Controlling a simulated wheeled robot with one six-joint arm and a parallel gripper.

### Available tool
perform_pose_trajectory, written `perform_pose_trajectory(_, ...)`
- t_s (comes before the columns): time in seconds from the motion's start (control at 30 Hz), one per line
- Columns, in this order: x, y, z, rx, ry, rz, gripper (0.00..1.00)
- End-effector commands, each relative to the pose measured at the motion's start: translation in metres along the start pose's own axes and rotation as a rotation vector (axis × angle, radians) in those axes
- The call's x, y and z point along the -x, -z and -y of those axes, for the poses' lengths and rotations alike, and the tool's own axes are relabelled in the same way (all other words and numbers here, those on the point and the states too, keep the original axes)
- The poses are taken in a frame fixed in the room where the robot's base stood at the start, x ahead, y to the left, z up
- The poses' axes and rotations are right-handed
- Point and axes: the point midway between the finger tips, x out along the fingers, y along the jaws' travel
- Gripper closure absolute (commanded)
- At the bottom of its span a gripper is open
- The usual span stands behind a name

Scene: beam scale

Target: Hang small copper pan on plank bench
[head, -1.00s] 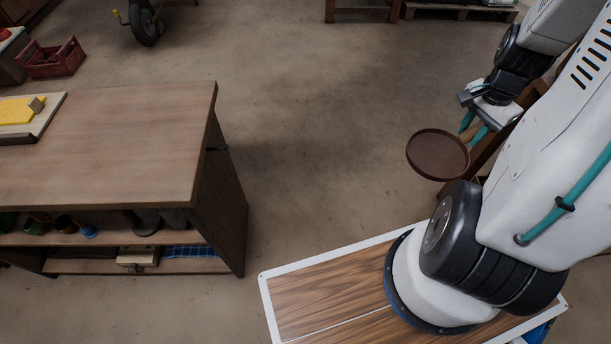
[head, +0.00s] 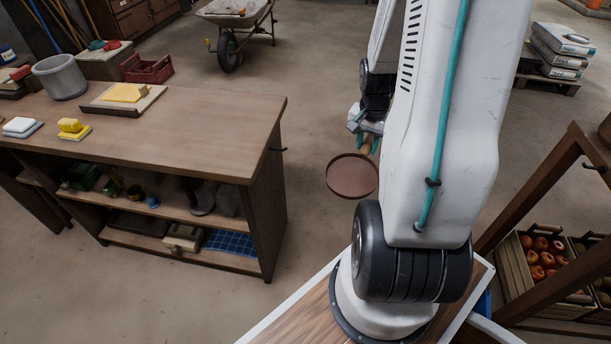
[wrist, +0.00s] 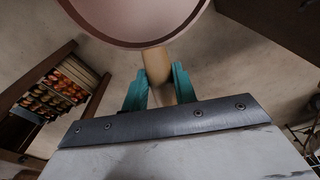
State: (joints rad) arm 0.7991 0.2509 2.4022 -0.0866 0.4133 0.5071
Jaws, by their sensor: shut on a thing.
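The small copper pan (head: 352,176) hangs in the air to the right of the plank bench, its round dish toward the head camera. My gripper (head: 371,141) is shut on its wooden handle, partly hidden behind my arm. In the wrist view the teal fingers of my gripper (wrist: 160,88) clasp the handle, and the pan's rim (wrist: 140,42) shows above. The plank bench (head: 190,130) stands at left with a bare right part of its top. A small dark hook (head: 284,149) sticks out from its right end, apart from the pan.
On the bench top are a grey bucket (head: 60,76), a yellow block on a board (head: 124,93) and sponges. A wheelbarrow (head: 235,25) stands behind. A wooden frame (head: 535,190) and fruit crates (head: 545,268) are at right. Floor between bench and pan is clear.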

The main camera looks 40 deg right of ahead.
Motion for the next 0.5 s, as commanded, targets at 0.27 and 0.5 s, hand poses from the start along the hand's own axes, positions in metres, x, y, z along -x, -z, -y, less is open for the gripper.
perform_pose_trajectory(0.27, -0.050, 0.072, 0.025, 0.290, 0.053, -0.196, 1.00)
perform_pose_trajectory(0.5, -0.065, 0.092, 0.039, 0.399, 0.091, -0.283, 1.00)
